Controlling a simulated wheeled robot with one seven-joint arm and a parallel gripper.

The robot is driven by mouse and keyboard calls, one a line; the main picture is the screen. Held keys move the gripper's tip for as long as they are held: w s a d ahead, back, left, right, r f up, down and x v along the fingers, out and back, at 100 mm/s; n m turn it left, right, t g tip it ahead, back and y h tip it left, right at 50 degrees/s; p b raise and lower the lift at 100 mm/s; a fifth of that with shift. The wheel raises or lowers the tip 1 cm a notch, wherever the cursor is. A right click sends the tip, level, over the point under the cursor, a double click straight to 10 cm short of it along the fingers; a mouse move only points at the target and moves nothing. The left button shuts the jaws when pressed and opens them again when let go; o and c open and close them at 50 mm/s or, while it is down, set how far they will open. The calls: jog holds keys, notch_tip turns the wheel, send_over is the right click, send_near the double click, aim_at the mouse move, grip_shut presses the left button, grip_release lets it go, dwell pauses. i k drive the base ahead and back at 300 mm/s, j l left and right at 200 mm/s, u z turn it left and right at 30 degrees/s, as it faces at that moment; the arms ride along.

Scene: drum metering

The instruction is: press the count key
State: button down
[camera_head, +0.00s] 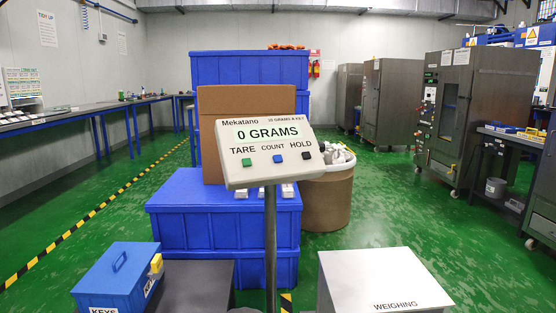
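The scale's display head (243,172) stands on a grey post (270,240) in the middle of the view, tilted slightly. Its screen (268,132) reads "0 GRAMS". Below the screen are three keys: a green key (247,162) under TARE, the blue count key (278,158) under COUNT and a black key (306,155) under HOLD. All three keys are uncovered. My gripper is not in view.
A pale box marked WEIGHING (370,277) is at front right, a blue KEYS box (112,268) at front left. Behind the post are blue crates (215,225), a cardboard sheet (225,106) and a brown drum (328,205). Green floor (400,215) is open to the right.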

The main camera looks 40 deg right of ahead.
aim_at(277, 159)
jog(key=j+z, duration=0.1)
jog(key=z, duration=0.3)
jog(key=j+z, duration=0.1)
jog(key=z, duration=0.3)
jog(key=k+z, duration=0.1)
jog(key=z, duration=0.35)
